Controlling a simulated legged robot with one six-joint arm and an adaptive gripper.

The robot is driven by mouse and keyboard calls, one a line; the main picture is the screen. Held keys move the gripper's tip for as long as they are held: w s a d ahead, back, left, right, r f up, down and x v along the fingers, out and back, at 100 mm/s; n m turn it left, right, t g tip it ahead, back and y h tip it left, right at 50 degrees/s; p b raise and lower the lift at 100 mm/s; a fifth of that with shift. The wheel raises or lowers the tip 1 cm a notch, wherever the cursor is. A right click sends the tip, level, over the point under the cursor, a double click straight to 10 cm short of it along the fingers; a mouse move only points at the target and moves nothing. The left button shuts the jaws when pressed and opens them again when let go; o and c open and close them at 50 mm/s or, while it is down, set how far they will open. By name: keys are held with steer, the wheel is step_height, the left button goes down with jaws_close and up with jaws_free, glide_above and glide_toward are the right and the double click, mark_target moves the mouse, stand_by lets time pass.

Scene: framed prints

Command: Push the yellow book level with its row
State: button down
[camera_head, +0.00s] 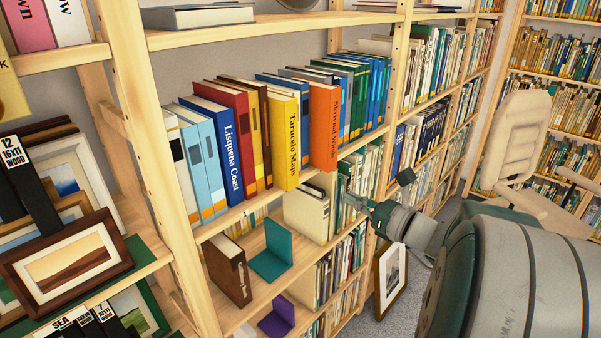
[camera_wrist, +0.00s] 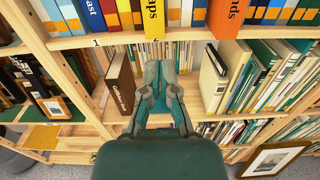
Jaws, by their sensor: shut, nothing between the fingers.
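The yellow book "Tarucelo Maps" (camera_head: 285,143) stands upright in the row on the middle shelf, its spine jutting out toward the front past the dark brown and red books on its left. In the wrist view its lower spine (camera_wrist: 153,18) shows at the top, overhanging the shelf front. An orange book (camera_head: 325,128) to its right also juts out, with a gap between the two spines. My gripper (camera_wrist: 161,68) is shut and empty, in front of the shelves and below the yellow book, apart from it. In the head view it (camera_head: 353,199) is small, right of and below the book.
Below are a brown book (camera_head: 229,272), a teal bookend (camera_head: 271,251) and a cream binder (camera_head: 306,213). A blue book (camera_head: 218,150) stands left in the row. A framed print (camera_head: 391,276) leans on the floor at right. Wooden uprights (camera_head: 143,130) bound the bay.

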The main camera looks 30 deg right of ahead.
glide_toward(294, 173)
steer(key=x, duration=0.7)
steer(key=shift+w+d, duration=0.2)
steer(key=shift+w+a, duration=0.2)
steer(key=shift+a, duration=0.35)
steer(key=shift+d, duration=0.25)
steer(key=shift+w, duration=0.2)
steer(key=x, duration=0.4)
steer(key=shift+w+a+f, duration=0.1)
steer(key=shift+w+a, duration=0.05)
steer(key=shift+w, duration=0.15)
steer(key=shift+a, duration=0.1)
